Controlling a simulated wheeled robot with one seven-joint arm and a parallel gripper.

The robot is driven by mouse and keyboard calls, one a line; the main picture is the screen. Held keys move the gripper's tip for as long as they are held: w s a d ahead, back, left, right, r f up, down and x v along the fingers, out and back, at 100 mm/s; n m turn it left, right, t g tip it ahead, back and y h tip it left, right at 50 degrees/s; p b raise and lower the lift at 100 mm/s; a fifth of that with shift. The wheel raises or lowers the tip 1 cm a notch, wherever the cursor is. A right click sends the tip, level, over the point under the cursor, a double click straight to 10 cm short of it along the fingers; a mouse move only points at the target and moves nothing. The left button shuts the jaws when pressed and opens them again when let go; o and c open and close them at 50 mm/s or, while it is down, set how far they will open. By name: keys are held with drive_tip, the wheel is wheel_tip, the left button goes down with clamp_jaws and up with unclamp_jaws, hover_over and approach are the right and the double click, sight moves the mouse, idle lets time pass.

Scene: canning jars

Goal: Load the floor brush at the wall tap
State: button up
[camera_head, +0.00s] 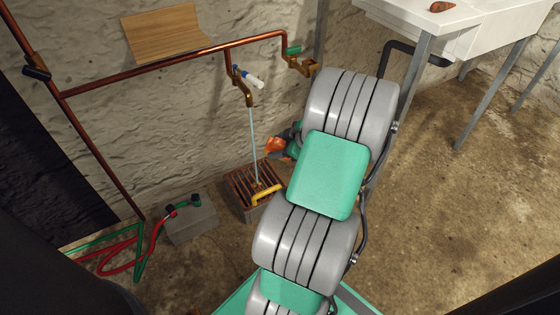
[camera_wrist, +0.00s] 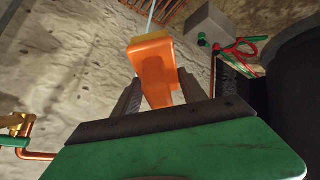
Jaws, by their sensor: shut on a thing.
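My gripper (camera_head: 288,142) is shut on an orange block-like thing (camera_wrist: 152,68), which I take for the floor brush; no bristles can be made out. The orange brush (camera_head: 274,146) also shows in the head view, mostly beside my green wrist. The wall tap (camera_head: 242,88) is brass with a blue-and-white lever. A thin pale stream (camera_head: 253,140) runs straight down from it to a slatted grate (camera_head: 240,187). The brush is right of the stream in the head view, apart from it. In the wrist view the stream passes behind the brush.
A yellow piece (camera_head: 266,193) lies on the grate. A grey block (camera_head: 190,220) with red and green hoses (camera_head: 138,240) stands to the left. A second brass tap (camera_head: 300,65) with a green handle is on the copper pipe (camera_head: 150,72). A white table (camera_head: 470,25) stands at right.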

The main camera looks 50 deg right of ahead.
sight(270, 142)
drive_tip(key=shift+s+d+f, duration=0.15)
drive_tip(key=shift+d+f, duration=0.15)
drive_tip(key=shift+f, duration=0.15)
drive_tip(key=w+d+f+b, duration=0.1)
drive_tip(key=w, duration=0.5)
drive_tip(key=w+d+f+b, duration=0.1)
drive_tip(key=w+d+b, duration=0.1)
drive_tip(key=w, duration=0.5)
drive_tip(key=shift+w+d+f, duration=0.25)
drive_tip(key=shift+w, duration=0.05)
drive_tip(key=shift+s+a, duration=0.35)
drive_tip(key=shift+s, duration=0.95)
drive_tip(key=shift+s+a, duration=0.35)
drive_tip(key=shift+s, duration=0.95)
drive_tip(key=shift+s+a, duration=0.35)
drive_tip(key=shift+s, duration=0.95)
